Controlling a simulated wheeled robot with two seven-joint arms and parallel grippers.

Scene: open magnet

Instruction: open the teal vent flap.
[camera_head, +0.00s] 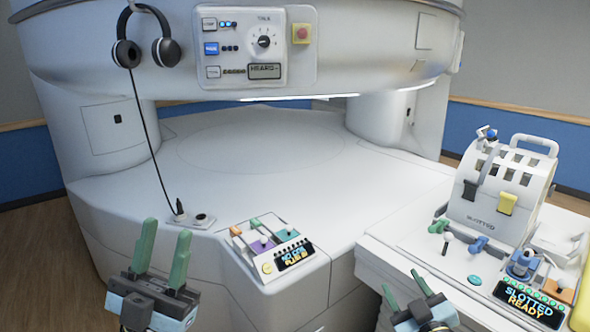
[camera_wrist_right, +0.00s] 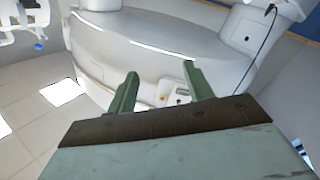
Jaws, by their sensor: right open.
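I cannot pick out a vent flap for certain in either view. A small slider panel (camera_head: 275,252) on the front of the white magnet bed has orange, purple and teal patches; its teal patch (camera_head: 288,235) is small and its shape is unclear. My left gripper (camera_head: 166,233) is open and empty, left of this panel and apart from it. My right gripper (camera_head: 404,283) is open and empty, to the right of the panel, in front of the white side cart. In the right wrist view its two green fingers (camera_wrist_right: 159,75) stand apart with nothing between them.
The magnet bed (camera_head: 260,150) is broad and clear. Headphones (camera_head: 147,50) hang by the upper control panel (camera_head: 255,47), their cord running down to the bed. The side cart (camera_head: 400,245) at right carries a slotted device (camera_head: 497,195), small levers and a lit display (camera_head: 528,304).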

